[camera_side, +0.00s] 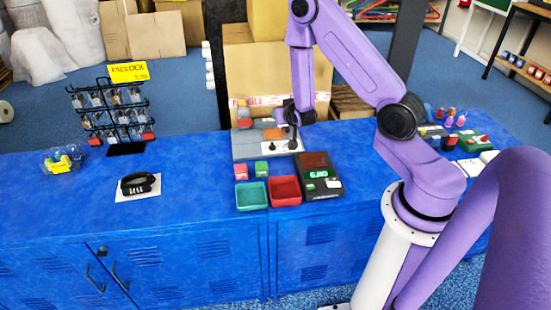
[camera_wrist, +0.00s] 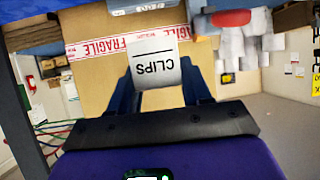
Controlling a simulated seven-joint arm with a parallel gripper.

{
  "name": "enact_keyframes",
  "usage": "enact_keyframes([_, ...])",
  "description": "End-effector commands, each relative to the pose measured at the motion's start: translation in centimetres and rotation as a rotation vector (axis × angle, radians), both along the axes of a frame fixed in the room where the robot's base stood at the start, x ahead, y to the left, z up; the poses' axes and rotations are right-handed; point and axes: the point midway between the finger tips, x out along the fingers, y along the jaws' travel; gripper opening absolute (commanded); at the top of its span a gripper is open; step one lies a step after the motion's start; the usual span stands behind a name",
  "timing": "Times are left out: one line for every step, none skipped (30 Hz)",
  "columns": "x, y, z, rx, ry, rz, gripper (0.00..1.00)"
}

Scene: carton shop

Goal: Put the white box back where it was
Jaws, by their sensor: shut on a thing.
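My gripper (camera_side: 291,128) is over the right part of a low grey board (camera_side: 243,154) in the side view. In the wrist view its two dark fingers stand on either side of a white box (camera_wrist: 156,65) with the word CLIPS, upside down in that picture. My gripper is shut on this box. In the side view the box is small and mostly lost against the gripper and the pale board, so I cannot tell whether it touches the board. Grey and orange blocks (camera_side: 274,134) lie on the board to the left of my gripper.
A green tray (camera_side: 252,207), a red tray (camera_side: 285,203) and a black device with a green display (camera_side: 319,190) stand in front of the board. A large carton (camera_side: 250,80) stands behind. A padlock rack (camera_side: 112,112) stands left.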

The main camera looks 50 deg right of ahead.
Motion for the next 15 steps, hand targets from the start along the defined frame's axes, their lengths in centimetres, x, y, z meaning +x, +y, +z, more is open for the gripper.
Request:
enact_keyframes([0.4,1.1,0.6,0.0,-0.004,0.041,0.13])
enact_keyframes([0.6,1.7,0.8,0.002,-0.004,0.063,0.13])
enact_keyframes([0.8,2.6,1.1,0.002,-0.004,0.095,0.13])
enact_keyframes([0.9,3.2,1.4,0.002,-0.004,0.118,0.13])
enact_keyframes([1.0,3.8,1.6,0.002,-0.002,0.141,0.13])
enact_keyframes([1.2,4.7,2.0,0.003,-0.002,0.173,0.13])
enact_keyframes([1.2,5.4,2.2,0.004,-0.003,0.196,0.13])
enact_keyframes([1.3,6.1,2.5,0.003,-0.002,0.219,0.13])
enact_keyframes([1.3,7.0,2.8,0.004,-0.002,0.251,0.13])
enact_keyframes([1.3,7.6,3.1,0.004,-0.002,0.274,0.13])
enact_keyframes([1.3,8.3,3.3,0.003,-0.003,0.297,0.13])
enact_keyframes([1.2,9.2,3.7,0.004,-0.003,0.327,0.13])
enact_keyframes([1.2,9.9,3.9,0.004,-0.002,0.35,0.13])
enact_keyframes([1.1,10.6,4.2,0.003,-0.003,0.373,0.13])
enact_keyframes([1.0,11.5,4.5,0.003,-0.003,0.404,0.13])
